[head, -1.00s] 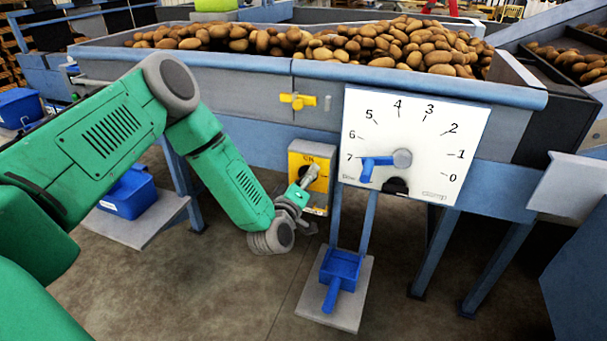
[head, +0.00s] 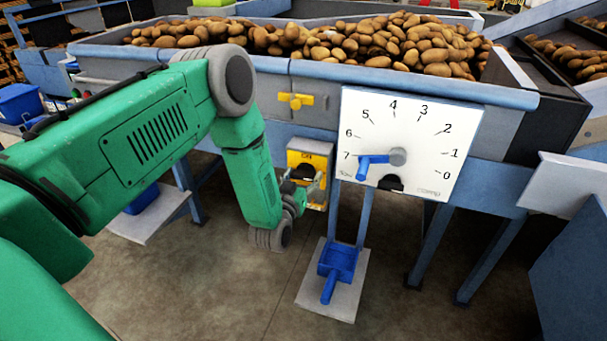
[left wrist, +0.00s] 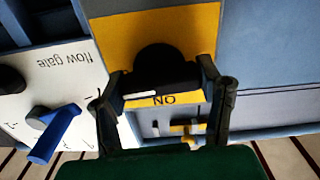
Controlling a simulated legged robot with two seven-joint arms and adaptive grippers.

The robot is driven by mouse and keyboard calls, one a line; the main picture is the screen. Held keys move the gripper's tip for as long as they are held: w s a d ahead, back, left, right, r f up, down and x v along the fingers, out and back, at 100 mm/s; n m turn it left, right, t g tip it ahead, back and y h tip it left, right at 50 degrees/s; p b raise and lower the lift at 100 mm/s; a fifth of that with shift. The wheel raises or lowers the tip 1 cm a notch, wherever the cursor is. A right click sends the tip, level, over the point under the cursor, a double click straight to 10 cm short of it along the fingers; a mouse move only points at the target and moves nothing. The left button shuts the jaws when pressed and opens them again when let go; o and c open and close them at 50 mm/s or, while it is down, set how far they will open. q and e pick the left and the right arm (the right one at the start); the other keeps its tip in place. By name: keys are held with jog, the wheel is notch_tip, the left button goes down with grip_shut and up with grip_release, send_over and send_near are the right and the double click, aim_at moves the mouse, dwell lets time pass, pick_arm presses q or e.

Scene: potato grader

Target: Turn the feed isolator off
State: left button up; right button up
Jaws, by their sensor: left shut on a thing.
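The feed isolator is a yellow-faced box (head: 318,160) on the machine's frame, left of the white dial plate. ON shows at its top edge in the head view. In the left wrist view its yellow plate (left wrist: 115,38) is upside down, with ON beneath the black rotary knob (left wrist: 165,62). A short white mark shows on the knob's bar, toward the left finger. My left gripper (head: 302,186) is at the isolator; in the left wrist view its two fingers (left wrist: 163,84) stand either side of the knob and are shut on it. The exact finger contacts are partly hidden. My right gripper is not in view.
The white flow gate plate (head: 425,130) with a blue lever (head: 370,161) is close to the right. A yellow valve handle (head: 296,101) is above the isolator. Potatoes (head: 330,42) fill the hopper above.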

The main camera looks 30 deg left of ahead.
pick_arm(q)
jog(key=shift+s+d+f+m, duration=0.15)
jog(key=shift+f+m, duration=0.2)
jog(key=shift+m, duration=0.35)
jog(key=o, duration=1.2)
jog(key=shift+c, duration=0.2)
jog(key=shift+r, duration=0.1)
jog(key=v, duration=1.1)
jog(key=shift+s, duration=0.3)
